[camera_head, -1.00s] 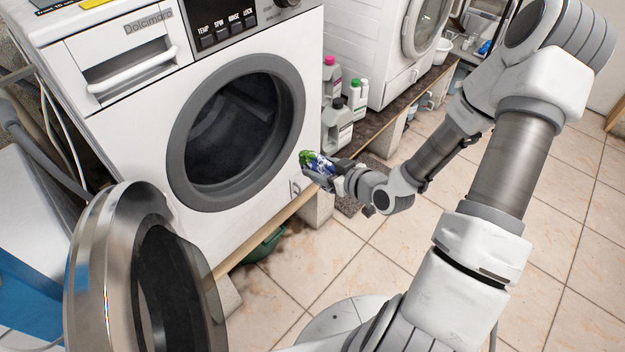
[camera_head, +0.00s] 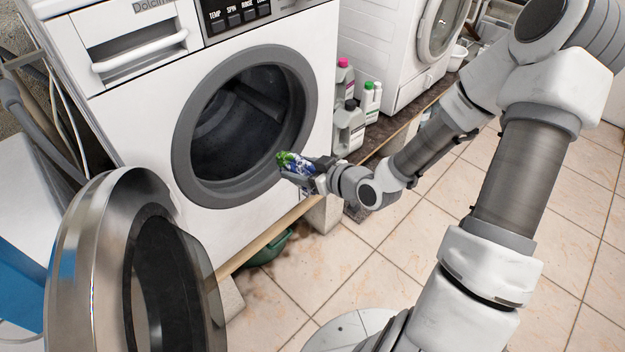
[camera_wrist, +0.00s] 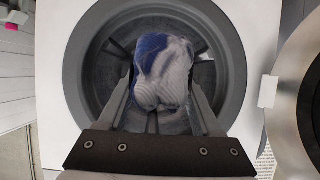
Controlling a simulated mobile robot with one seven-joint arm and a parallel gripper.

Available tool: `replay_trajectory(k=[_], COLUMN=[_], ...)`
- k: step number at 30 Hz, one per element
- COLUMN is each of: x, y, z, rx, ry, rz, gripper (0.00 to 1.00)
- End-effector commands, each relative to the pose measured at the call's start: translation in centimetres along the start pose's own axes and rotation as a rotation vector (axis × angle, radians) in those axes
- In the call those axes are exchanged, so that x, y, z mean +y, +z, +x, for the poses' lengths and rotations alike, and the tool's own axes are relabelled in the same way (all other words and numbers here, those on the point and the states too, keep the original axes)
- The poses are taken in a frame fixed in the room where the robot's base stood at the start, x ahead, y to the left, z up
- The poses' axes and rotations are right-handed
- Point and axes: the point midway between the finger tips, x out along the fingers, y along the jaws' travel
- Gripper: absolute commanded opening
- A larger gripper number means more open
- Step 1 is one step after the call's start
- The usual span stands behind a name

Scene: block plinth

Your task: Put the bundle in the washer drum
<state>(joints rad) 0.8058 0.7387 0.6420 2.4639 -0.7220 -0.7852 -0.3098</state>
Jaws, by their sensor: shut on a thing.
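The bundle (camera_head: 294,162) shows green, blue and white in the head view. In the wrist view the bundle (camera_wrist: 163,70) is blue and pale, rounded, between the two fingers. My gripper (camera_head: 290,172) is shut on it, just in front of the lower right of the washer's round opening. The washer drum (camera_head: 235,125) is dark and empty as far as I can see. In the wrist view the drum (camera_wrist: 105,75) lies straight behind the bundle, partly hidden by it. The bundle appears outside the opening. The washer door (camera_head: 75,265) stands wide open at lower left.
Several bottles (camera_head: 350,125) stand right of the washer, near my wrist. A second white machine (camera_head: 385,50) stands behind them. A green basin (camera_head: 270,247) lies under the plank. In the wrist view the open door (camera_wrist: 285,90) is at the right. Tiled floor is clear at lower right.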

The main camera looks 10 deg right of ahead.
Motion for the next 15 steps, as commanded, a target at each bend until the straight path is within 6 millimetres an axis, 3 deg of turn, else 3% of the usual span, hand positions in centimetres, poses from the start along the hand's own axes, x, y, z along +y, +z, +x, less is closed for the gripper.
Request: replay_trajectory(k=[15], x=[-0.1], y=[-2.9], z=[7.4], rx=[0.003], ry=[-0.002], rz=[-0.002], gripper=[0.03])
